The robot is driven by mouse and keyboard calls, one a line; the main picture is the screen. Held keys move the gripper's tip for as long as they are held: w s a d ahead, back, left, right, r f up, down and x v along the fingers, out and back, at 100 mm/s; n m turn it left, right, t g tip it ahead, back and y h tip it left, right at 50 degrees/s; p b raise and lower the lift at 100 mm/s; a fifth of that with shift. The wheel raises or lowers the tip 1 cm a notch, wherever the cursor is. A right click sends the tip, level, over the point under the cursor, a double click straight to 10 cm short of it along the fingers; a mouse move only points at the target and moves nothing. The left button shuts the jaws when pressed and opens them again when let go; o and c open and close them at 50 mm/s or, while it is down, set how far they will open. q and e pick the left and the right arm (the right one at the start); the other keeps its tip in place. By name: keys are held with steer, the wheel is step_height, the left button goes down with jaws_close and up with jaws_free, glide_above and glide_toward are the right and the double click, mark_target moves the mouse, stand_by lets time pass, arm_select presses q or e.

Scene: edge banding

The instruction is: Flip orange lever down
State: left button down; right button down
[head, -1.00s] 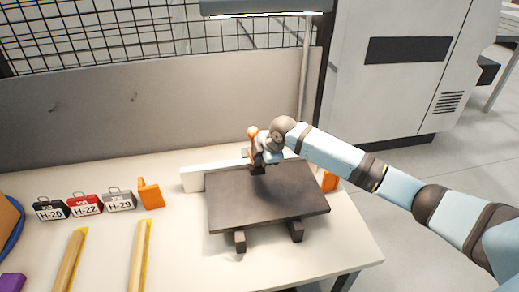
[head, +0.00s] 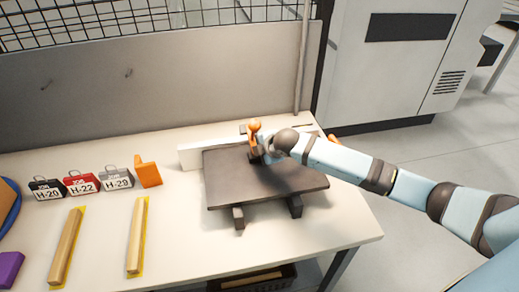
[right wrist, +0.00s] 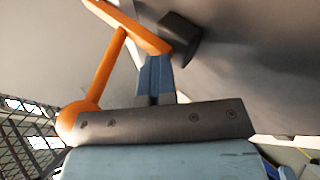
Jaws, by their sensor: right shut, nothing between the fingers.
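The orange lever (head: 255,127), with a round knob, stands on a clamp at the back edge of a dark board. In the right wrist view its orange bar (right wrist: 102,68) slopes from the ball knob up to a second orange piece, just left of my fingers. My right gripper (head: 262,152) is beside the lever, low over the board. Its fingers (right wrist: 155,75) are shut and empty. I cannot tell whether they touch the lever. My left gripper is not in view.
The dark board (head: 232,186) rests on supports on the white table (head: 190,250). Black, red and grey labelled blocks (head: 82,185), an orange bracket (head: 148,172) and two wooden strips (head: 137,235) lie to the left. A grey panel (head: 200,85) stands behind.

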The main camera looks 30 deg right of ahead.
step_height(320, 180, up, 4)
steer(key=p, duration=0.4)
steer(key=shift+p, duration=0.3)
steer(key=b+v, duration=0.1)
steer(key=v, duration=0.9)
steer(key=shift+b, duration=0.3)
steer(key=shift+w+r, duration=0.1)
steer(key=shift+r, duration=0.05)
